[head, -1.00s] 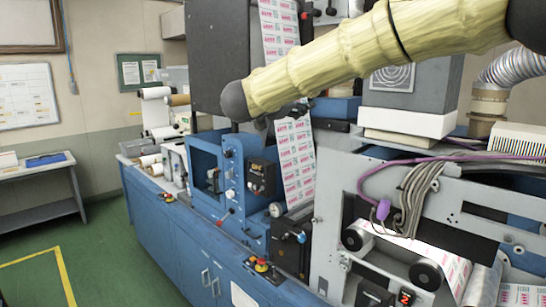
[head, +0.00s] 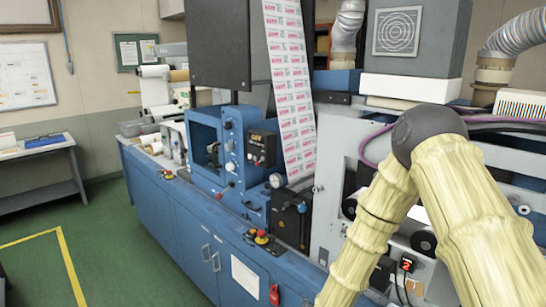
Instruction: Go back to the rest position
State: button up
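My arm, in a pale yellow ribbed cover with a dark grey joint, is folded at the lower right of the head view. Its bend is high, in front of the grey machine (head: 335,185), and both covered links run down out of the bottom of the picture. My gripper is not in view, so its fingers and anything in them cannot be seen.
The blue rewinder cabinet (head: 175,225) runs along the middle, with a printed label web (head: 290,90) rising above it. A red and yellow button (head: 261,237) sits on its front edge. A side table (head: 40,165) stands at left. Green floor (head: 110,255) is open at lower left.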

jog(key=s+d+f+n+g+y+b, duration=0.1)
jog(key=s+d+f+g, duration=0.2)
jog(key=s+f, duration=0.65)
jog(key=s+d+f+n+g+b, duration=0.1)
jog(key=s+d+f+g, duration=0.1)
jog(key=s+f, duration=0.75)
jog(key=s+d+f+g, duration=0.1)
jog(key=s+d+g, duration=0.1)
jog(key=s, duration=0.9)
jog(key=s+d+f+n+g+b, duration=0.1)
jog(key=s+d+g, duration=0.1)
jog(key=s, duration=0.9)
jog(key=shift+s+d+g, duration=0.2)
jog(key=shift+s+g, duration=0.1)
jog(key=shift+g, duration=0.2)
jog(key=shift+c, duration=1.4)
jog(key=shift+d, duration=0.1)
